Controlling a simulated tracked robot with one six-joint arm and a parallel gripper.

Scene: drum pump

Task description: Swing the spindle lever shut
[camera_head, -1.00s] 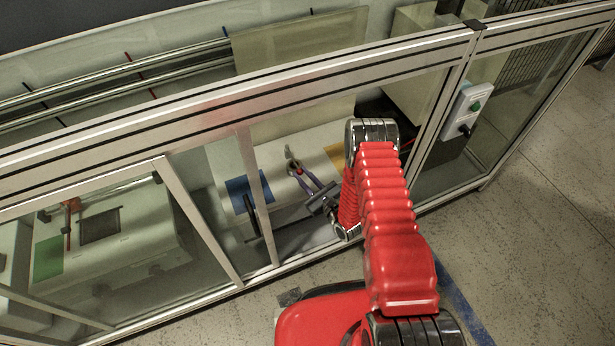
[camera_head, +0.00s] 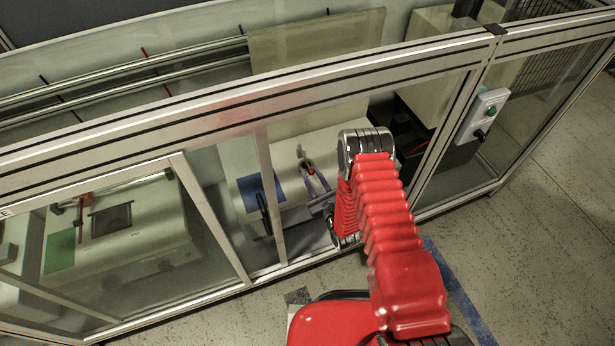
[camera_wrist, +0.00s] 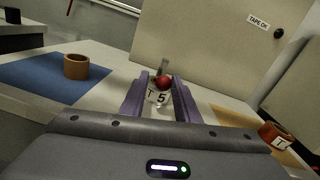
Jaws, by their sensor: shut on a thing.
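A lever with a red ball knob (camera_wrist: 164,83) and a grey upright part (camera_wrist: 163,66) stands ahead of my gripper in the wrist view. My gripper (camera_wrist: 160,92) has purple fingers on either side of the knob and is shut on it. A pale label marked "T 5" shows between the fingers, below the knob. In the head view my gripper (camera_head: 314,178) is inside the frame enclosure, with the red knob (camera_head: 311,171) at its tips. The lever's lower end and pivot are hidden.
A brown ring (camera_wrist: 76,66) stands on a blue patch (camera_wrist: 35,78) at left. An orange-brown ring (camera_wrist: 275,134) stands on a yellow patch (camera_wrist: 250,130) at right. A beige panel (camera_wrist: 205,45) stands behind. Aluminium frame bars (camera_head: 265,195) surround my arm's opening.

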